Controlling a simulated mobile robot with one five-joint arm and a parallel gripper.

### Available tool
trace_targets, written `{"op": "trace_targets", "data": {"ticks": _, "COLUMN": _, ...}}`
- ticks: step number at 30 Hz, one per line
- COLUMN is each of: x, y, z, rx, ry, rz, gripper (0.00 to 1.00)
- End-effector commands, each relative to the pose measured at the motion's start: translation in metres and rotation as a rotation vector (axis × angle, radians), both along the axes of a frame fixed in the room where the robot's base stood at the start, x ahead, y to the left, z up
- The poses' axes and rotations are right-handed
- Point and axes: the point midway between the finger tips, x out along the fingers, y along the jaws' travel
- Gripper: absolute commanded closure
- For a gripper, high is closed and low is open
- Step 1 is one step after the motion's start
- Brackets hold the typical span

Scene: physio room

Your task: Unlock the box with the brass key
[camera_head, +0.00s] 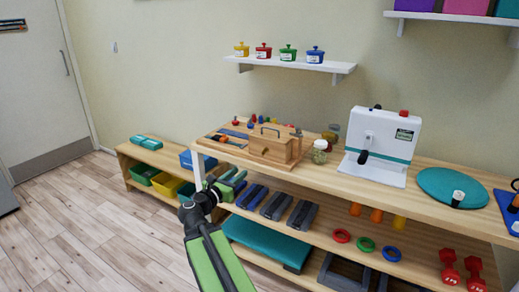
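A wooden box (268,148) with a handle on its lid stands on the wooden bench, near the left end. I cannot make out a brass key or a keyhole at this size. My gripper (240,181) has green fingers and is in front of the bench's left end, below and to the left of the box. The fingers look parted, with nothing seen between them, and are clear of the box.
The bench top (334,182) also carries a tool board (224,143), a glass jar (320,153), a white panel device (383,143) and a teal disc (451,187). The lower shelf (325,232) holds weights and rings. Open floor (110,228) lies to the left.

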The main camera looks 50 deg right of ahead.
Motion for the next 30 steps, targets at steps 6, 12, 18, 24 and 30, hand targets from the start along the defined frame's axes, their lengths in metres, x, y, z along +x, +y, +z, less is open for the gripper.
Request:
{"op": "trace_targets", "data": {"ticks": 6, "x": 0.004, "y": -0.019, "z": -0.002, "rx": 0.001, "ry": -0.002, "rz": -0.003, "gripper": 0.74}}
{"op": "trace_targets", "data": {"ticks": 12, "x": 0.016, "y": -0.067, "z": -0.002, "rx": 0.004, "ry": -0.003, "rz": -0.003, "gripper": 0.74}}
{"op": "trace_targets", "data": {"ticks": 18, "x": 0.028, "y": -0.116, "z": -0.002, "rx": 0.004, "ry": -0.004, "rz": -0.003, "gripper": 0.74}}
{"op": "trace_targets", "data": {"ticks": 24, "x": 0.037, "y": -0.154, "z": -0.002, "rx": 0.004, "ry": -0.004, "rz": -0.002, "gripper": 0.74}}
{"op": "trace_targets", "data": {"ticks": 30, "x": 0.04, "y": -0.169, "z": -0.002, "rx": 0.004, "ry": -0.005, "rz": -0.002, "gripper": 0.74}}
